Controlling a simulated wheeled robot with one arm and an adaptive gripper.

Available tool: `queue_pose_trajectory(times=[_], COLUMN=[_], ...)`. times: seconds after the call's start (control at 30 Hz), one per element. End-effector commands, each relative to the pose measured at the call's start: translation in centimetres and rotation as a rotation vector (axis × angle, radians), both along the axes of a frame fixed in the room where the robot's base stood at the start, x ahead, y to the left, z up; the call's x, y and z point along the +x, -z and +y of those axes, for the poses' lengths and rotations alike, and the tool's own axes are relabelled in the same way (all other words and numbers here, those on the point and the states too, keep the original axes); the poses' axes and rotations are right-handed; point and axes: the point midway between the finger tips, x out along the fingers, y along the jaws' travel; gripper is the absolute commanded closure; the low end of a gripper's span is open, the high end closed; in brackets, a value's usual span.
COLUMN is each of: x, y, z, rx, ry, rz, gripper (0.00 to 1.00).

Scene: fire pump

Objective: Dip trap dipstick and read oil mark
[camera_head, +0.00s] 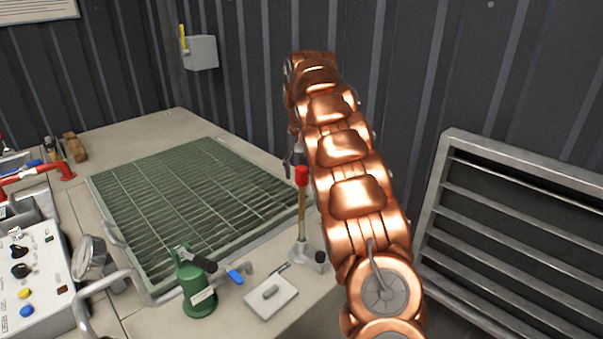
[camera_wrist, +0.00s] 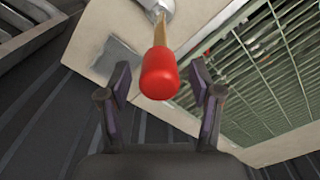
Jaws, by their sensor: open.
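The dipstick has a red cap-like handle (camera_head: 301,175) on a brass-coloured rod (camera_head: 301,215). It stands upright in a grey base (camera_head: 303,255) on the bench, right of the green grating. In the wrist view the red handle (camera_wrist: 159,73) is large and lies between my gripper's two fingers, with the rod running down to the base behind it. My gripper (camera_wrist: 162,85) is open, with a gap on each side of the handle. In the head view my gripper (camera_head: 290,165) is mostly hidden behind my copper arm and the handle. I can see no oil mark.
A green grating (camera_head: 190,200) covers much of the bench. A green pump-like body (camera_head: 197,285) with a blue lever and a pale plate (camera_head: 271,296) stand in front. A control panel (camera_head: 30,275) is at left. A louvred frame (camera_head: 520,220) is at right.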

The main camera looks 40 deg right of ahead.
Motion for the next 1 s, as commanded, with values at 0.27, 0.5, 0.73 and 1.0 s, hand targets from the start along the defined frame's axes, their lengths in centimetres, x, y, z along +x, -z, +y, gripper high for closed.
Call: queue_pose_trajectory(times=[0.27, 0.5, 0.73, 1.0], x=[-0.05, -0.05, -0.05, -0.05], y=[0.62, 0.60, 0.59, 0.57], z=[-0.10, -0.08, -0.06, -0.06], rx=[-0.001, -0.001, -0.001, -0.001], ry=[0.002, 0.002, 0.001, 0.002], rz=[-0.001, -0.002, -0.001, -0.002], gripper=[0.36, 0.39, 0.63, 0.91])
